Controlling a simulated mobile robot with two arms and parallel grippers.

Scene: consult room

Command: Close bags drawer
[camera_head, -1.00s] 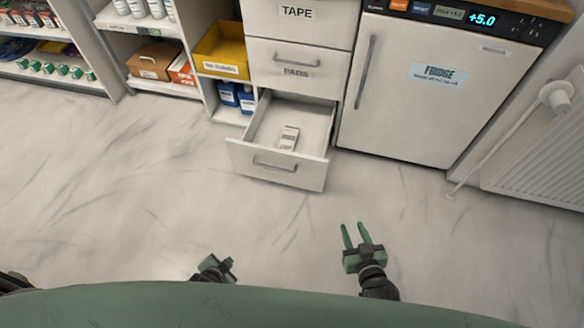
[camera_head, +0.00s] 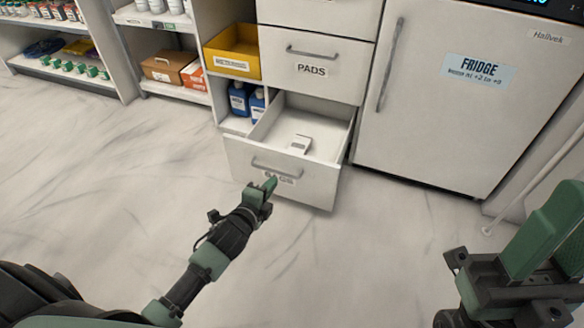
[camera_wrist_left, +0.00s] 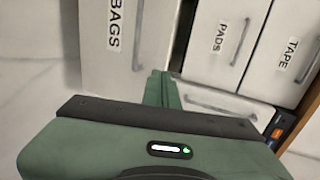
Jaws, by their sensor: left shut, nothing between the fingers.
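The white bags drawer (camera_head: 312,183) is pulled out at the bottom of the cabinet, with a bar handle (camera_head: 277,169) on its front. The drawer's "BAGS" label is partly hidden behind my left gripper (camera_head: 268,186) in the head view. That gripper is shut and empty, its fingertips just in front of the drawer front below the handle; I cannot tell whether they touch it. In the left wrist view, its fingers (camera_wrist_left: 160,88) point at the bags drawer front (camera_wrist_left: 138,55). My right gripper (camera_head: 545,235) is at the lower right, away from the drawer, its jaw opening unclear.
The pads drawer (camera_head: 340,71) above is shut. The fridge (camera_head: 450,120) stands to the right, and shelves with a yellow bin (camera_head: 232,58) and blue bottles (camera_head: 238,98) to the left. The floor in front is clear.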

